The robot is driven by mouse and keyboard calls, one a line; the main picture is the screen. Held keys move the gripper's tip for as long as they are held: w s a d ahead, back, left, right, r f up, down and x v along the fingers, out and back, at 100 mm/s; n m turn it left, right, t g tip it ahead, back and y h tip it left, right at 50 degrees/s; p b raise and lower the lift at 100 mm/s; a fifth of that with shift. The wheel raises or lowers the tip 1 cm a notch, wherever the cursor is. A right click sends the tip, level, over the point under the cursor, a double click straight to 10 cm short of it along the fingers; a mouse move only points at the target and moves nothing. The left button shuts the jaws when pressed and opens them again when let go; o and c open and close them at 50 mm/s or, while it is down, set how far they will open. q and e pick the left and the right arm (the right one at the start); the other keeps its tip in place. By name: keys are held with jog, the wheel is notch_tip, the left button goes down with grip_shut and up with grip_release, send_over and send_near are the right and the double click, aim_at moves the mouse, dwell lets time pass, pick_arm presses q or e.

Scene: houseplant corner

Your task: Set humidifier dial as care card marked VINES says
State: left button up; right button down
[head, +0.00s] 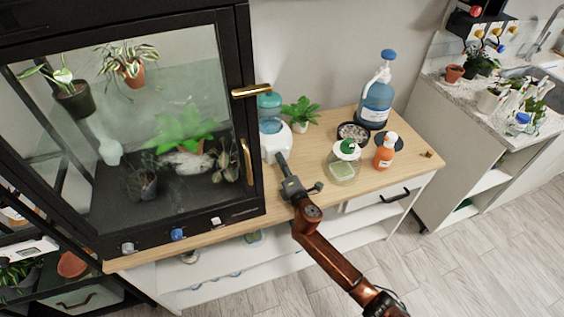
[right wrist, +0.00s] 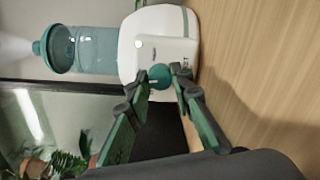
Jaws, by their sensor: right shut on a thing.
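The humidifier (head: 275,141) is white with a teal water tank (head: 269,112) and stands on the wooden cabinet top, right of the glass plant case. In the right wrist view its white body (right wrist: 135,25) appears turned sideways, with pale mist at the tank's end. A round teal dial (right wrist: 159,75) is on its front. My right gripper (head: 282,160) is at the humidifier's front. In the right wrist view its fingertips (right wrist: 163,84) are shut on the dial, one on each side. The dial's markings are not readable. No card marked VINES can be made out. My left gripper is not in view.
The dark-framed plant case (head: 255,110) with brass handles stands close on the left. A potted fern (head: 301,112), a blue pump bottle (head: 376,100), a green-lidded jar (head: 344,160) and an orange bottle (head: 385,152) stand to the right. The bare front strip of cabinet top is clear.

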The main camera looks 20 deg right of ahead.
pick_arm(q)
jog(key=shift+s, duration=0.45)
pick_arm(e)
jog(key=shift+m, duration=1)
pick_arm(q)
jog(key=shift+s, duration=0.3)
pick_arm(e)
jog(key=c, duration=2.1)
grip_release()
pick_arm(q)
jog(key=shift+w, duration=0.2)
pick_arm(e)
jog(key=o, duration=0.4)
jog(key=s, duration=1.2)
jog(key=shift+d+r, duration=0.1)
jog(key=shift+r, duration=0.15)
